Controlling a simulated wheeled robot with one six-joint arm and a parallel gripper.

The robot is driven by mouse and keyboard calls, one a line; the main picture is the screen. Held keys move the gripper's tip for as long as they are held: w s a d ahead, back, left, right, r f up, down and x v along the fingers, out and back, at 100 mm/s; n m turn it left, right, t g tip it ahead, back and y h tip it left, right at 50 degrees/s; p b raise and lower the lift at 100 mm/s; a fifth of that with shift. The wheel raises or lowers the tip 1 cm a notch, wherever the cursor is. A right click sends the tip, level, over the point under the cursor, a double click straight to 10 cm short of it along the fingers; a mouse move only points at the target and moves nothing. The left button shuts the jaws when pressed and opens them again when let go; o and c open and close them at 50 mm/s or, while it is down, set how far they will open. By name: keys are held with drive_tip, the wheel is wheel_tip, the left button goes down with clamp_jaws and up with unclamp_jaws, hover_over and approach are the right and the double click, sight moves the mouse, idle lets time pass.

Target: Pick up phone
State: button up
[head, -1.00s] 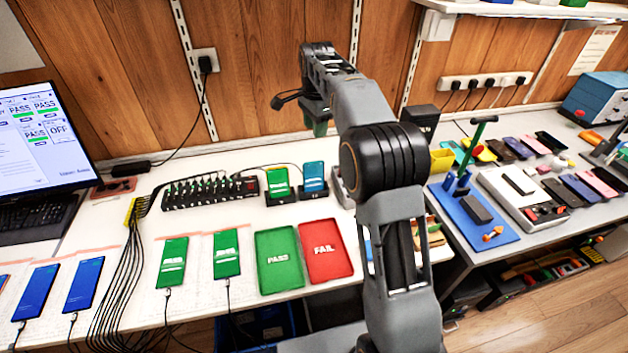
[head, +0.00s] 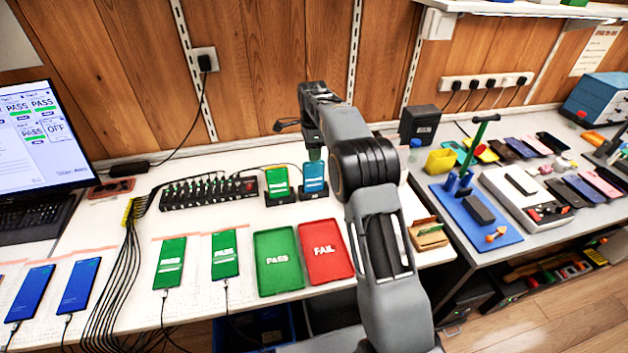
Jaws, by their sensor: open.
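Two phones stand upright in black docks at the back of the white bench: one with a green screen (head: 277,181) and one with a blue screen (head: 314,177). Two green-screen phones (head: 170,262) (head: 225,255) and two blue-screen phones (head: 79,286) (head: 33,293) lie on the bench with cables plugged in. My gripper (head: 314,156) is open. Its greenish fingertips appear just above the top of the blue-screen docked phone; I cannot tell if they touch or surround it.
A green PASS tray (head: 278,284) and a red FAIL tray (head: 346,268) lie at the bench front, beside my arm. A black multi-port hub (head: 208,194) sits left of the docks. Black cables (head: 126,290) run down the bench. A monitor (head: 37,140) stands at left.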

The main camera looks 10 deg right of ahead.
sight(314, 163)
drive_tip(key=shift+s+d+f, duration=0.1)
drive_tip(key=shift+s+f, duration=0.05)
drive_tip(key=shift+f, duration=2.55)
drive_tip(key=shift+c, duration=0.2)
clamp_jaws()
